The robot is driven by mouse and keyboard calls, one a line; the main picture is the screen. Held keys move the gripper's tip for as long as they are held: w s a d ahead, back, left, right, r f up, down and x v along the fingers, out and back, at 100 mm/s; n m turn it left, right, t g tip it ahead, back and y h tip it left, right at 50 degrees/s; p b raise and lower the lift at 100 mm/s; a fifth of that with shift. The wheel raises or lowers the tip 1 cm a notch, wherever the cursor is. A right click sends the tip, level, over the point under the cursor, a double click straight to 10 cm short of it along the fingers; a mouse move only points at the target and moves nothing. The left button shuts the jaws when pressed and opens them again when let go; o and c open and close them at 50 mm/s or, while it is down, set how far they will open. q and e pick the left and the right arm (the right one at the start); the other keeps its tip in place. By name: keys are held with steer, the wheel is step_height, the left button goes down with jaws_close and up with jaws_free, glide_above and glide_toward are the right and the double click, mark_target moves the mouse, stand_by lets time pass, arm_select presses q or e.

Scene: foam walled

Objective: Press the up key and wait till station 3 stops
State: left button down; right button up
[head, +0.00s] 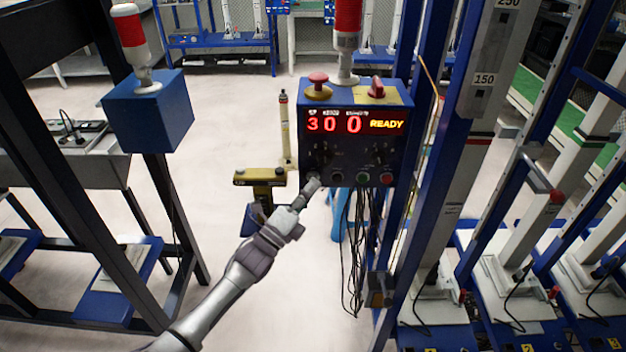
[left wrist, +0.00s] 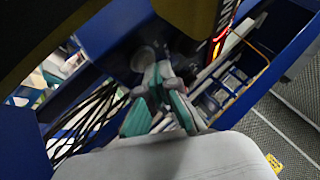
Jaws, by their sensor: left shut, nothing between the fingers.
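A blue control box (head: 305,150) stands at the middle of the head view. Its lit red display (head: 352,123) reads "3 0 0" and "READY". A row of small keys runs along its lower edge, with a dark one (head: 337,177), a green one (head: 362,178) and a red one (head: 387,179). My left gripper (head: 314,184) is shut and empty, its tip at the box's lower left corner, over the leftmost key. I cannot tell whether it touches. The left wrist view shows its closed fingers (left wrist: 160,82) close to the dark panel. My right gripper is not in view.
A red mushroom button (head: 318,82) and a red switch (head: 376,88) sit on top of the box. Black cables (head: 354,250) hang below it. Blue-framed stations with pale columns (head: 467,150) fill the right. A dark frame (head: 75,190) stands left. Pale floor (head: 230,115) lies open between.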

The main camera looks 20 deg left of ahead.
arm_select(q)
steer(key=shift+w+a, duration=0.1)
steer(key=shift+w, duration=0.2)
stand_by(0.6)
steer(key=shift+s+d, duration=0.25)
steer(key=shift+s, duration=0.65)
steer(key=s+p, duration=0.1)
steer(key=s, duration=0.1)
steer(key=s+d+p, duration=0.1)
steer(key=s, duration=0.1)
steer(key=shift+s+d+p, duration=0.2)
steer(key=shift+s+p, duration=0.2)
stand_by(0.4)
